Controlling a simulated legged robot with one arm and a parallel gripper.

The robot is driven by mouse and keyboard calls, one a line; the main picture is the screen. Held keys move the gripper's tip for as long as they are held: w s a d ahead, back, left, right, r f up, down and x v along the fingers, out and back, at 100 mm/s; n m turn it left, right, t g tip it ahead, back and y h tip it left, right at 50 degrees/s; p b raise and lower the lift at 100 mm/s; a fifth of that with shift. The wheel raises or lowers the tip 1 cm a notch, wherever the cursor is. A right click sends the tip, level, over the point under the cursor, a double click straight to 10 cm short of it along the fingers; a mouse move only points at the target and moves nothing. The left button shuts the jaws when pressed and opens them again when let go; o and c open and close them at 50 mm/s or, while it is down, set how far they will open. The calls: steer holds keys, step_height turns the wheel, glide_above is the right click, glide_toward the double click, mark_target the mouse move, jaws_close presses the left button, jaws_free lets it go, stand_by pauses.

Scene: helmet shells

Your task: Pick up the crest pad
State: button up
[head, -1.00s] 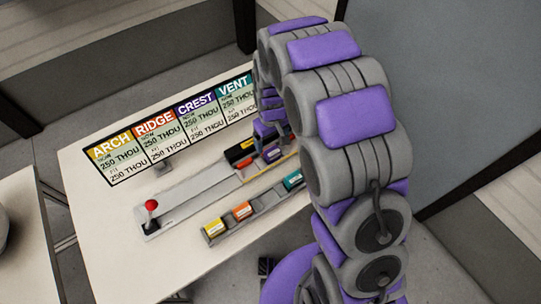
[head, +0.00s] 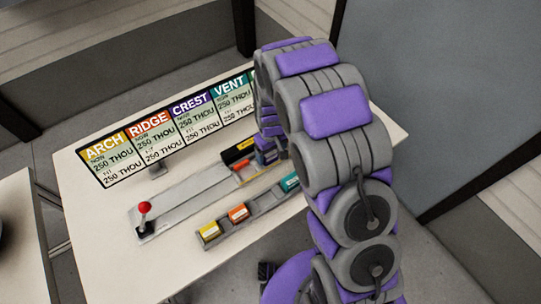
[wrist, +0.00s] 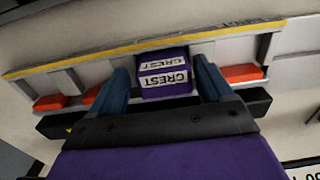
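The crest pad (wrist: 164,76) is a purple block with white CREST labels. In the wrist view it sits in a grey fixture, between the two blue fingers of my gripper (wrist: 163,72). The fingers stand open on either side of the pad, with a narrow gap showing at each side. In the head view my gripper (head: 268,156) is down at the far end of the grey track, and it and my arm mostly hide the pad there.
Orange blocks (wrist: 241,73) flank the pad in the wrist view. A yellow strip (wrist: 150,45) runs beyond it. A grey tray (head: 262,205) holds yellow (head: 209,232), orange (head: 238,213) and teal (head: 290,182) pads. A red-knobbed lever (head: 144,208) and a sign board (head: 160,135) stand left.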

steer(key=shift+a, duration=0.4)
steer(key=c, duration=0.6)
steer(key=shift+c, duration=1.3)
steer(key=shift+d, duration=0.15)
